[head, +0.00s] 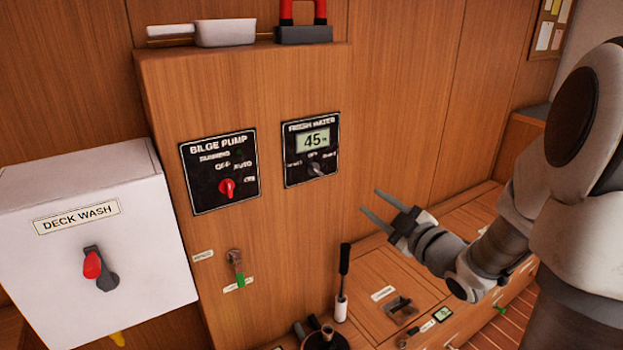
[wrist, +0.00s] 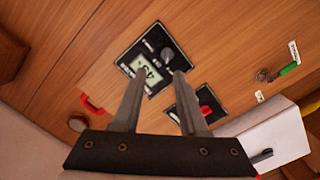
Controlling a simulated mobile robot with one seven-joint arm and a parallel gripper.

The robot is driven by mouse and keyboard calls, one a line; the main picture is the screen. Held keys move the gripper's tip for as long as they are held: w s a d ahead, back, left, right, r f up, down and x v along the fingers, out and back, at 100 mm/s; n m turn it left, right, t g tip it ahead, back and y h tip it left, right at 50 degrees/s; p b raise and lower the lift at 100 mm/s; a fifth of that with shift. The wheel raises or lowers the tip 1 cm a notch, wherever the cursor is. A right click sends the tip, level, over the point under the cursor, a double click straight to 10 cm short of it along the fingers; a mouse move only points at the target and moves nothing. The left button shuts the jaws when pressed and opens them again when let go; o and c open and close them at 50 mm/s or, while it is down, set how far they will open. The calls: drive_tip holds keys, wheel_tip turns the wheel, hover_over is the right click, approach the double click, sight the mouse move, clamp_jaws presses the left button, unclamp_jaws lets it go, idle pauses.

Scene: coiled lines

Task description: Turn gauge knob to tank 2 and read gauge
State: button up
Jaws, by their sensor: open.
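The fresh water gauge panel (head: 311,150) is a black plate on the wooden cabinet front. Its display (head: 313,140) reads 45 with a small unit mark. Below the display is a dark gauge knob (head: 315,169) with small labels around it, too blurred to read surely; its pointer direction is unclear. My gripper (head: 370,203) is open and empty, right of and below the panel, apart from it. In the wrist view, the panel (wrist: 138,48) and its knob (wrist: 168,55) show beyond my open gripper (wrist: 158,72).
A bilge pump panel (head: 219,171) with a red knob is left of the gauge. A white deck wash box (head: 95,245) juts out at left. A green-tipped valve handle (head: 237,268) and an upright black lever (head: 343,280) are below. A red-handled item (head: 303,22) sits on top.

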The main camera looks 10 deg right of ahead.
drive_tip(key=a+y, duration=0.2)
drive_tip(key=n+b, duration=0.1)
drive_tip(key=b, duration=0.1)
approach(319, 173)
drive_tip(key=x, duration=0.8)
drive_tip(key=shift+w+a+r, duration=0.1)
drive_tip(key=shift+w, duration=0.05)
drive_tip(key=shift+c, duration=0.3)
clamp_jaws()
